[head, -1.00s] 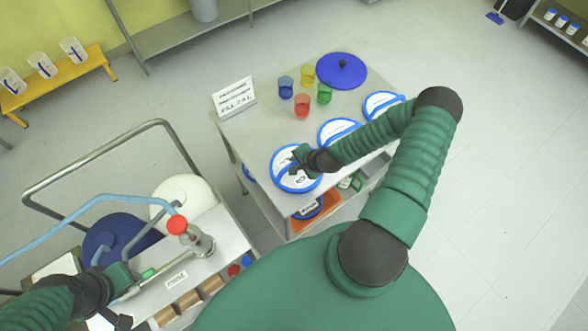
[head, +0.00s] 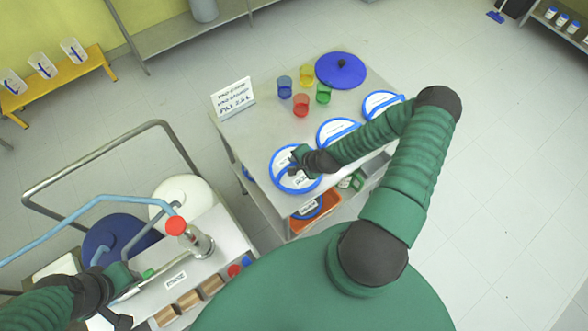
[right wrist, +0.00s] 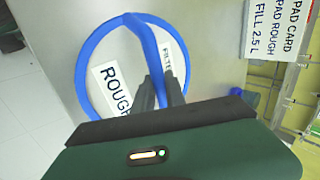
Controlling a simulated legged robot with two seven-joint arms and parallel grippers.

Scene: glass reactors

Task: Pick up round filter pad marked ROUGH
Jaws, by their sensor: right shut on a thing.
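The round filter pad marked ROUGH (head: 283,181) is white with a blue rim and a blue strap across it. It lies at the near left corner of the metal table in the head view. The right wrist view shows its labels ROUGH and FILTER and its blue rim (right wrist: 90,48). My right gripper (head: 294,169) is over the pad, and in the right wrist view its fingers (right wrist: 158,92) are shut on the pad's blue strap. The pad appears to rest on the table.
Two similar blue-rimmed pads (head: 333,129) (head: 380,102) lie to the right on the table (head: 262,129). Coloured cups (head: 301,104), a blue lid (head: 341,69) and a sign card (head: 233,98) stand farther back. An orange bin (head: 327,208) is on the shelf below.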

